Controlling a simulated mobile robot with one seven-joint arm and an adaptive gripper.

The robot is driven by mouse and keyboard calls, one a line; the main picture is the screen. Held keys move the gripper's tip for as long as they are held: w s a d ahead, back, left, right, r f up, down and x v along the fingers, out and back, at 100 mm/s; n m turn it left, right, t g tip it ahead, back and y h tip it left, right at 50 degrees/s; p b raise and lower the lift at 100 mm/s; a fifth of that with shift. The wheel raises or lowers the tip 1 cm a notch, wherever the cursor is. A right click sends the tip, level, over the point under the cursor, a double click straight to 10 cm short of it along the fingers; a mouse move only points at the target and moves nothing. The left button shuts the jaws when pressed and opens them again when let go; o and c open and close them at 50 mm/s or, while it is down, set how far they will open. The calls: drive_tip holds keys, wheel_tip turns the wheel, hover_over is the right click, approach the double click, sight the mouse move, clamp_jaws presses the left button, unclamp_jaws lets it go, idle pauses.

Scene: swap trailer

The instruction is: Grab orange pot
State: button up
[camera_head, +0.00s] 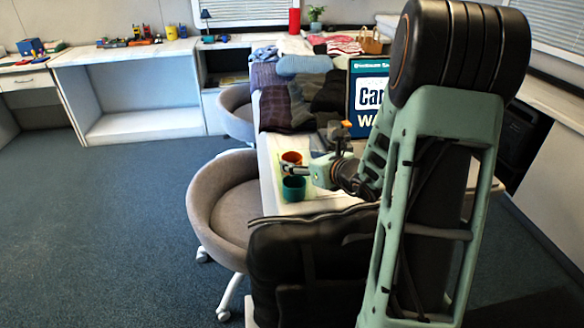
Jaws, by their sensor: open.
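The orange pot (291,157) stands upright near the left edge of the white table (325,204). A teal-green pot (293,188) stands just in front of it. My gripper (301,170) is low over the table, its fingers pointing left at the two pots. It is open. Its fingers overlap the lower part of the orange pot in this view, so I cannot tell whether they touch it or how they sit around it.
A blue-and-white sign (368,97) and folded clothes (285,108) are on the table behind the pots. A grey chair (222,208) stands against the table's left side, with a black bag (300,250) in front. Open carpet (100,220) lies to the left.

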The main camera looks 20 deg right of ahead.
sight(287, 159)
drive_tip(key=x, duration=0.2)
drive_tip(key=b+x, duration=0.1)
drive_tip(key=x, duration=0.1)
drive_tip(key=shift+a+f, duration=0.25)
drive_tip(key=shift+f, duration=0.25)
drive_tip(key=shift+w, duration=0.4)
drive_tip(key=c, duration=1.3)
